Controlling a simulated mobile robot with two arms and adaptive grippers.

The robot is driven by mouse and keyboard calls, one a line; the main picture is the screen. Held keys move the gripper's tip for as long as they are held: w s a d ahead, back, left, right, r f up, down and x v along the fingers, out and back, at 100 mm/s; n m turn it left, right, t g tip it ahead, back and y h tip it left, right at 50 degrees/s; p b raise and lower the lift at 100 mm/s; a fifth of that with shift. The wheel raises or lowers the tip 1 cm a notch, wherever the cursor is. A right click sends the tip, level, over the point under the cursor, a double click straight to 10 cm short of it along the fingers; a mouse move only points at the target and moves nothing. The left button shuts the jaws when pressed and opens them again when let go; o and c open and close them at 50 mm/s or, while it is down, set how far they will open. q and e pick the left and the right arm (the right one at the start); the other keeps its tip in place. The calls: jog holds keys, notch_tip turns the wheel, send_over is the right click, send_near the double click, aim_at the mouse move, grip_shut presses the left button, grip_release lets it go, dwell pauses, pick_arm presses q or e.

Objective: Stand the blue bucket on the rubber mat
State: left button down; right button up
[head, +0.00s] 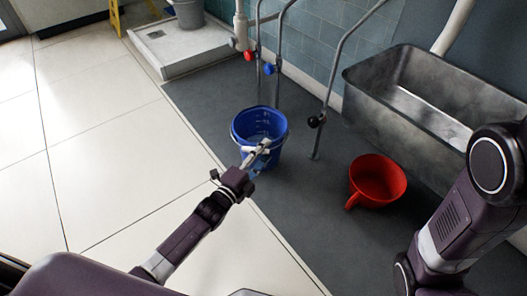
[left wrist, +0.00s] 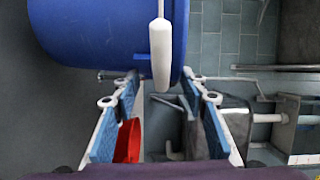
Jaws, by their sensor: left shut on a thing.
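The blue bucket (head: 240,138) is upright in the middle of the head view, with a white handle grip. In the left wrist view the blue bucket (left wrist: 95,30) fills the top, and its white grip (left wrist: 161,55) hangs between the fingertips. My left gripper (head: 262,150) is at the near side of the bucket and shut on its handle; it also shows in the left wrist view (left wrist: 161,85). Dark grey flooring (head: 215,110), possibly the rubber mat, lies around and under the bucket. I cannot tell whether the bucket touches it. My right gripper is out of view.
A red bucket-like vessel (head: 378,178) lies on the dark floor to the right. A metal trough (head: 425,110) stands behind it. Grey pipes (head: 335,80) with valve knobs rise behind the bucket. A white tray (head: 195,50) holds a grey bucket (head: 188,14). Pale tiles (head: 100,130) at left are clear.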

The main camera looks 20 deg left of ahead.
pick_arm(q)
notch_tip(320, 180, down, 4)
jog(key=b, duration=0.3)
jog(key=shift+w+r, duration=0.1)
jog(key=shift+r, duration=0.05)
jog(key=c, duration=1.2)
grip_release()
jog(key=shift+f, duration=0.3)
jog(key=shift+s, duration=0.2)
